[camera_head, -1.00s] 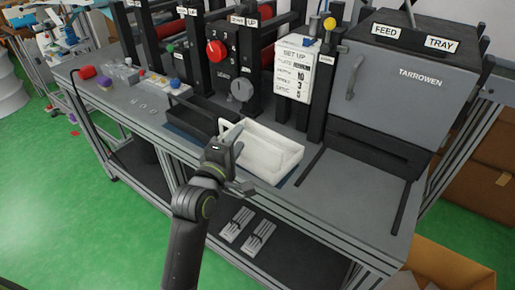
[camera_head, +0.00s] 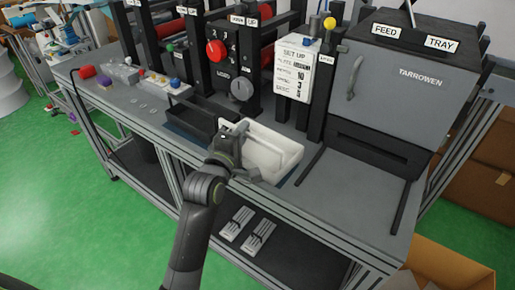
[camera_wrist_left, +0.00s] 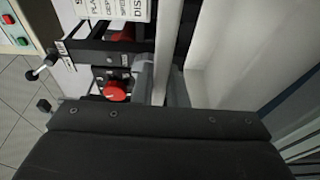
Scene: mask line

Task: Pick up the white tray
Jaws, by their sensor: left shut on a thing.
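The white tray (camera_head: 272,152) sits on the grey bench in the head view, to the right of a black tray (camera_head: 203,118). My left gripper (camera_head: 243,140) is at the white tray's left end and is shut on its wall there. In the left wrist view, the tray's pale wall (camera_wrist_left: 215,60) runs upward beside the finger (camera_wrist_left: 160,85), and the dark gripper body fills the bottom. The gripper hides the tray's near left corner. My right gripper is not in view.
The black machine with a grey door (camera_head: 400,85) stands right of the tray. Knobs and a set-up card (camera_head: 295,68) are behind it. Bottles and small parts (camera_head: 125,75) lie at the bench's left. A cardboard box (camera_head: 450,268) is at lower right.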

